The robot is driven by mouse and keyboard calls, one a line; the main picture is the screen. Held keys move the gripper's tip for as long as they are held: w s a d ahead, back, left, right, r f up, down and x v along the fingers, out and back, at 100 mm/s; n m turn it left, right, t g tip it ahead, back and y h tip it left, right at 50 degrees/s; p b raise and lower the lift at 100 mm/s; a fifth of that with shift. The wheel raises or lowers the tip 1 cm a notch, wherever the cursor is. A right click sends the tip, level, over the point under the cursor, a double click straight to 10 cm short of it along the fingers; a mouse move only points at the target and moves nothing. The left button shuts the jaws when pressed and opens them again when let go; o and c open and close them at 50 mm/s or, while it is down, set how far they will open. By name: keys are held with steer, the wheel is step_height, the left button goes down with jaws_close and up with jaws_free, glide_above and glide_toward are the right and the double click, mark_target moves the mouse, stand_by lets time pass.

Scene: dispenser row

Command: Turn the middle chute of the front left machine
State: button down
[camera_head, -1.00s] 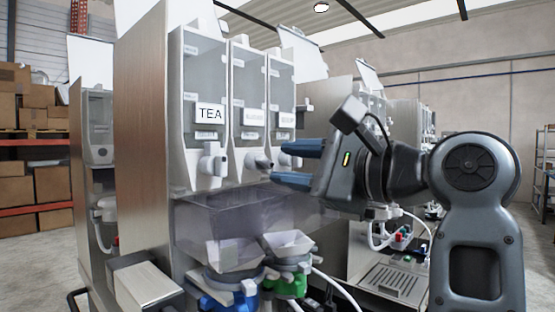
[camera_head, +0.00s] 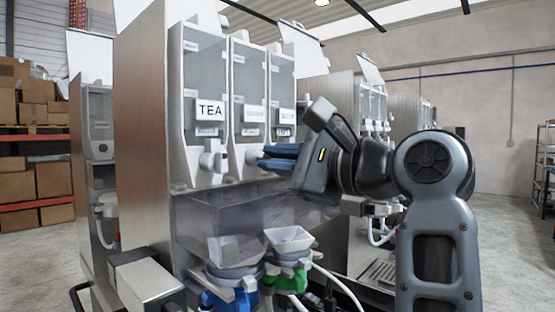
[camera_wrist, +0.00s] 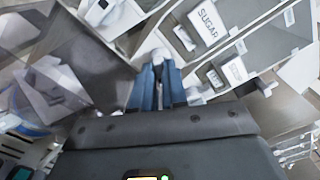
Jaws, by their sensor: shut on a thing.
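The front left machine (camera_head: 143,140) has three clear canisters side by side, each with a chute low on its front. The left canister is labelled TEA (camera_head: 210,111), and its white chute (camera_head: 211,160) hangs free. The middle chute (camera_head: 252,156) shows just at the tips of my gripper (camera_head: 268,157). My blue fingers come in from the right and are closed together on it. In the wrist view, the fingers (camera_wrist: 157,78) pinch the chute's white end (camera_wrist: 157,57). My gripper hides the right canister's chute in the head view.
Below the chutes are a translucent bin (camera_head: 235,212) and white funnels (camera_head: 290,238) over blue and green parts. A SUGAR label (camera_wrist: 207,20) shows in the wrist view. Another machine (camera_head: 343,110) stands behind my gripper. Boxes on shelves (camera_head: 35,180) are at far left.

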steer(key=shift+n, duration=0.3)
steer(key=n+b, duration=0.4)
steer(key=n, duration=1.9)
steer(key=shift+f, duration=0.2)
stand_by(0.5)
steer(key=c, duration=1.2)
jaws_free()
steer(key=shift+r, duration=0.1)
steer(key=shift+o, duration=0.2)
steer(key=shift+d, duration=0.1)
